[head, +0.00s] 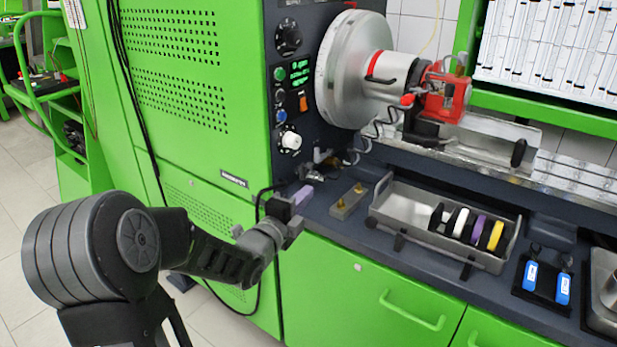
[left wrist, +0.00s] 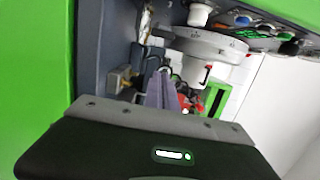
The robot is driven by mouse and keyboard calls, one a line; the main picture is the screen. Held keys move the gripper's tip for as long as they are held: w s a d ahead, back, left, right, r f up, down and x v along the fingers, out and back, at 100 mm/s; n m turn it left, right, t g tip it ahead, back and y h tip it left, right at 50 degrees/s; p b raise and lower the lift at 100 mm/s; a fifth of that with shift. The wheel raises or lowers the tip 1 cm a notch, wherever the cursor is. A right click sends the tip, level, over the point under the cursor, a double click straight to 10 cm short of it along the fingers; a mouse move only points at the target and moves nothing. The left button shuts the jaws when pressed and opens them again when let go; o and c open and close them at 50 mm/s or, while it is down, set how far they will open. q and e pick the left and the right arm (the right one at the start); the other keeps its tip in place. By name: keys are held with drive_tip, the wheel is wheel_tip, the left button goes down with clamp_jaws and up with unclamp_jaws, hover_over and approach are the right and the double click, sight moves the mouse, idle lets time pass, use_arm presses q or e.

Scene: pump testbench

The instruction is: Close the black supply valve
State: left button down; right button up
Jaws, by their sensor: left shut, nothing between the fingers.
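My left gripper (head: 302,195) reaches in from the left, with its purple fingertips together and empty, over the front left of the dark bench top. The shut fingers also show in the left wrist view (left wrist: 160,92). Just beyond them, at the foot of the control panel, is a cluster of small metal fittings with dark parts (head: 322,162). The black supply valve appears to be among these, but its handle and its position are too small to make out. The fingertips look apart from the fittings. My right gripper is not in view.
The control panel (head: 298,75) with knobs rises behind the fittings, beside the large metal drum (head: 345,70). A brass-studded block (head: 348,201) and a metal tray (head: 395,212) with coloured discs lie to the right. Blue-tagged items (head: 530,275) lie further right. A black cable hangs near my gripper.

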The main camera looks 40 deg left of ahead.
use_arm(q)
drive_tip(key=shift+w, duration=0.1)
drive_tip(key=w, duration=0.3)
drive_tip(key=w+a+p, duration=0.1)
drive_tip(key=w, duration=0.2)
drive_tip(key=w+a, duration=0.1)
drive_tip(key=w, duration=0.3)
drive_tip(key=shift+p, duration=0.3)
drive_tip(key=shift+s+a+p, duration=0.3)
drive_tip(key=shift+s+a, duration=0.55)
drive_tip(key=shift+a, duration=0.2)
drive_tip(key=shift+s+a, duration=0.25)
drive_tip(key=shift+a, duration=0.2)
drive_tip(key=shift+f, duration=0.1)
